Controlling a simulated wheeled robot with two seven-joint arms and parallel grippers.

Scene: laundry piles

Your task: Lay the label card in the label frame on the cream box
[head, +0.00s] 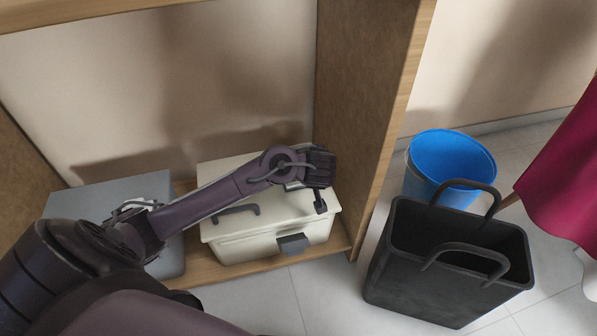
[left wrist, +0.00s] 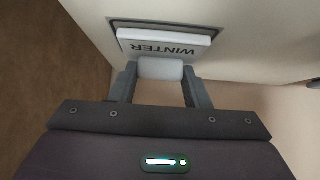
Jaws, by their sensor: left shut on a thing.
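The cream box (head: 265,245) stands on the low wooden shelf. My left gripper (head: 319,205) is over the right part of its lid, pointing down. In the left wrist view my left gripper (left wrist: 160,80) is shut on the pale grip of the label card (left wrist: 165,46), which reads WINTER upside down. The card is over the dark-edged label frame (left wrist: 118,21) on the cream surface. Most of the frame is hidden by the card, and I cannot tell whether the card lies inside it or just above. My right gripper is not in view.
A grey box (head: 160,190) stands left of the cream box. A dark handle (head: 237,210) lies on the cream lid and a latch (head: 293,244) is on its front. The shelf's side panel (head: 365,100) rises close to the right. A black bag (head: 425,275) and blue bucket (head: 450,165) stand beyond it.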

